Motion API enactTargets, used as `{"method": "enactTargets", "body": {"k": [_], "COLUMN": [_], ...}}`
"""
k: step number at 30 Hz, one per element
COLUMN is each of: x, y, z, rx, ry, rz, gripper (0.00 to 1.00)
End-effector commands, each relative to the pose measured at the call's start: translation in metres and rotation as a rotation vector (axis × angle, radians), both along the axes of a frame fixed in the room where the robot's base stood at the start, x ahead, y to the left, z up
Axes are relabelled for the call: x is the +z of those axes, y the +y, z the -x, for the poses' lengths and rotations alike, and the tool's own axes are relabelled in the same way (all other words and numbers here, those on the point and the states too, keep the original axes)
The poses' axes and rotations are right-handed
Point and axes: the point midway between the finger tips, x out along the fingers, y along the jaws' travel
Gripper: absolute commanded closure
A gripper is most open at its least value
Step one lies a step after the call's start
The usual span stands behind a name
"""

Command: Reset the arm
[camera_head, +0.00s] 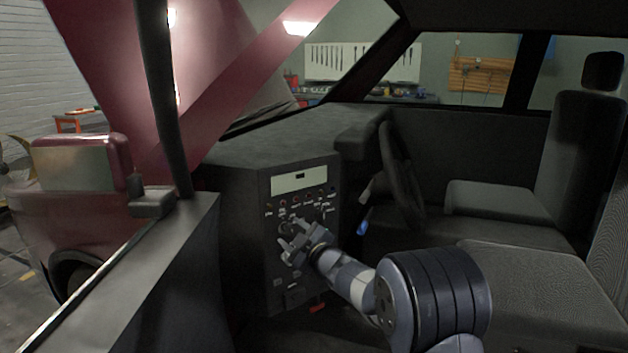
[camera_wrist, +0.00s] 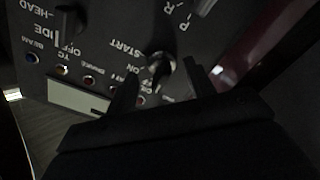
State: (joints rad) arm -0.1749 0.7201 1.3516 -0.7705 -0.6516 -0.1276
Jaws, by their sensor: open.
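My arm reaches into a vehicle cab from the lower right in the head view. My gripper (camera_head: 287,243) is at the dashboard's control panel (camera_head: 262,262), below the row of small knobs and lights. In the wrist view my gripper (camera_wrist: 165,92) has its two dark fingers apart. A rotary switch (camera_wrist: 160,64) with the labels START and ON shows between and just beyond the fingertips. I cannot tell whether the fingers touch it. Nothing is seen held.
The panel has a pale display (camera_head: 299,180) above the knobs. A steering wheel (camera_head: 401,175) stands right of it, with grey seats (camera_head: 500,205) farther right. The open door (camera_head: 165,270) is at the left. Another knob (camera_wrist: 70,18) shows in the wrist view.

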Motion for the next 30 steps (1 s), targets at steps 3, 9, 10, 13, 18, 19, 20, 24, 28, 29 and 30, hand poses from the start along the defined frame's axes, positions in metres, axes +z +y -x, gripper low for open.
{"method": "enactTargets", "body": {"k": [3,9,10,13,18,19,20,24,28,29,30], "x": [0.000,0.000,0.000,0.001,0.000,0.000,0.000,0.000,0.000,0.000,0.000], "y": [-0.012,-0.030,-0.034,-0.042,-0.054,-0.056,-0.057,-0.061,-0.061,-0.061,-0.061], "z": [0.015,0.042,0.046,0.059,0.077,0.079,0.081,0.086,0.087,0.087,0.087], "rx": [-0.002,-0.001,-0.002,-0.001,-0.001,-0.001,0.000,0.001,0.001,0.001,0.001], "ry": [0.003,0.001,0.001,0.001,0.001,0.001,0.000,-0.001,-0.001,-0.001,-0.001], "rz": [-0.004,-0.002,0.000,-0.001,0.000,0.000,0.000,0.000,0.000,0.000,0.000], "gripper": [0.49,0.49,0.49,0.49,0.49,0.49,0.49,0.49,0.49,0.49,0.49]}}
